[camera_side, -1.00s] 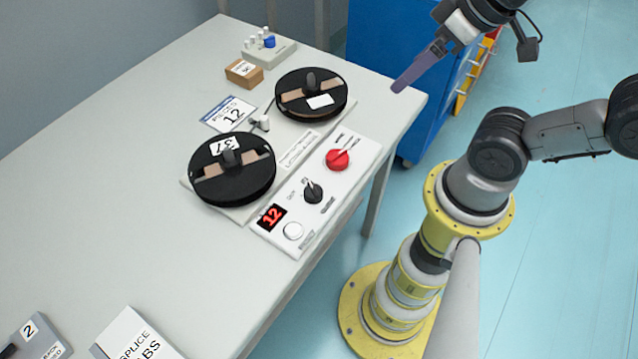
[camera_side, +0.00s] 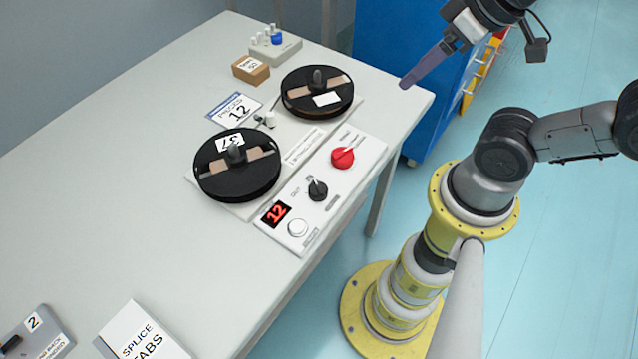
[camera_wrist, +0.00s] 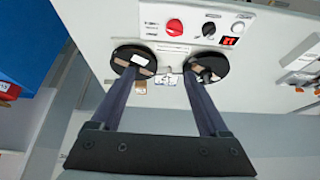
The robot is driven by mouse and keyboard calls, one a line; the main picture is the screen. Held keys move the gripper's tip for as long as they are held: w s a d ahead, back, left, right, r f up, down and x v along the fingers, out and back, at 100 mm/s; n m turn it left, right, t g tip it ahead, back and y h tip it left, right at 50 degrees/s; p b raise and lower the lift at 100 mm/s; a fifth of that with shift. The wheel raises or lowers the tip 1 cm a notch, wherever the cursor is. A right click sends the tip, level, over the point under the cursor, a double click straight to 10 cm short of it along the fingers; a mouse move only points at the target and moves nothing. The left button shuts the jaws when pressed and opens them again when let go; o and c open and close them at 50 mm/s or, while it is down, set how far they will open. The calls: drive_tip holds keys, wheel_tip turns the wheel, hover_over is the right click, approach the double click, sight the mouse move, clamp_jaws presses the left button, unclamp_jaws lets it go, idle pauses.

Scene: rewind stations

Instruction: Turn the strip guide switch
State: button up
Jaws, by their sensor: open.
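A white control panel (camera_side: 289,239) lies at the right edge of the table. It carries a red knob (camera_side: 342,157), a black knob (camera_side: 317,189), a red display (camera_side: 275,214) reading 12 and a white button (camera_side: 297,227). The panel's small labels are too blurred to tell which knob is the strip guide switch. My gripper (camera_side: 404,84) is above the table's far right corner, apart from the panel and empty. In the wrist view its fingers (camera_wrist: 160,70) are spread apart, with the red knob (camera_wrist: 174,27) and black knob (camera_wrist: 208,29) beyond them.
Two black reels (camera_side: 318,92) (camera_side: 237,178) sit beside the panel, with a small post (camera_side: 269,119) between them. A number card (camera_side: 233,107), a brown box (camera_side: 250,69) and a grey rack (camera_side: 275,49) stand behind. A splice tabs box (camera_side: 140,335) lies at the front.

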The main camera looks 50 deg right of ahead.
drive_tip(key=m, duration=0.2)
drive_tip(key=m+g, duration=0.2)
drive_tip(key=g, duration=0.4)
hover_over(318, 186)
wheel_tip(318, 186, down, 10)
wheel_tip(318, 186, down, 14)
drive_tip(key=shift+r, duration=0.25)
clamp_jaws()
